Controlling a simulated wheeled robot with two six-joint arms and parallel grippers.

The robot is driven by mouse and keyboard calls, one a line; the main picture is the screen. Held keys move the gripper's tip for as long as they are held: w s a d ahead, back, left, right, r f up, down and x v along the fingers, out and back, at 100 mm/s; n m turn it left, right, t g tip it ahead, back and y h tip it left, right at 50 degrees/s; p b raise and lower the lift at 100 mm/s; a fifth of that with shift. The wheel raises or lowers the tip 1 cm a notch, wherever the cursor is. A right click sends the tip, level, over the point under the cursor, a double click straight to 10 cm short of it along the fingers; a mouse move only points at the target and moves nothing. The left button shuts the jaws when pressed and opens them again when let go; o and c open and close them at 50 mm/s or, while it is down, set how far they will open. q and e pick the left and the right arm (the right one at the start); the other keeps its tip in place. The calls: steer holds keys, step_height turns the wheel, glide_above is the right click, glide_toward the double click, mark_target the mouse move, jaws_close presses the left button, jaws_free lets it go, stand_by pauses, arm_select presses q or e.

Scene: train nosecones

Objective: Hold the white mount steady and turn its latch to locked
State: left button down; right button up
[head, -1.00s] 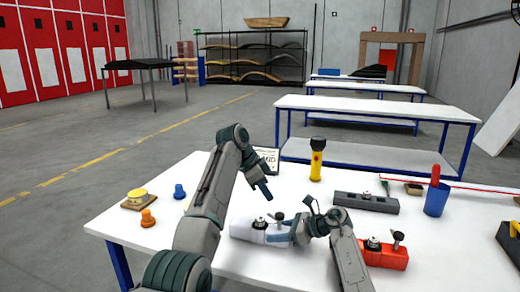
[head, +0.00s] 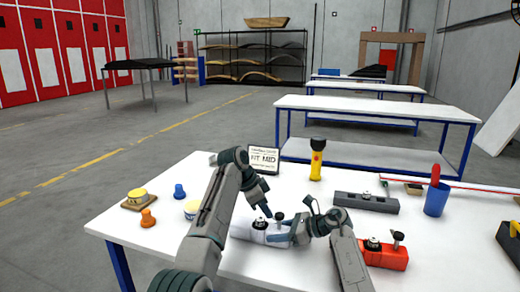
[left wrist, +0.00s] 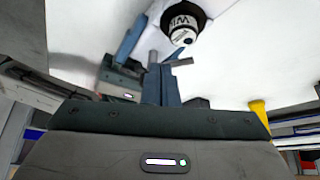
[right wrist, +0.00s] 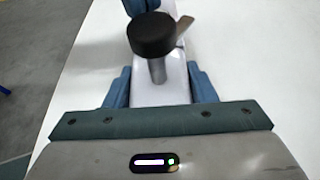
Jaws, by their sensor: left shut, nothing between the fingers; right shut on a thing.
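The white mount (head: 242,231) lies near the front of the table, with dark-topped fittings on it. My right gripper (head: 284,238) is shut on the mount from the right. In the right wrist view its blue fingers flank the white body (right wrist: 160,92); a black round knob (right wrist: 152,36) stands on a post, with a thin lever (right wrist: 184,32) beside it. My left gripper (head: 268,214) is shut and empty, pointing down just above the mount. In the left wrist view its fingers (left wrist: 160,78) are beside a grey bar (left wrist: 181,62); I cannot tell whether they touch it.
A red mount (head: 388,257) and a dark grey block (head: 366,203) lie to the right. A yellow flashlight (head: 316,164), a sign (head: 263,159) and a blue cup (head: 436,202) stand behind. Orange (head: 148,219) and blue (head: 179,191) pieces stand left on clear table.

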arm_select(q)
steer(key=shift+d, duration=0.35)
stand_by(0.4)
steer(key=shift+s+d, duration=0.1)
steer(key=shift+s, duration=0.35)
steer(key=shift+s+d, duration=0.1)
steer(key=shift+s, duration=0.2)
steer(key=shift+s+d, duration=0.1)
stand_by(0.4)
step_height(320, 180, up, 6)
steer(key=a, duration=0.1)
stand_by(0.6)
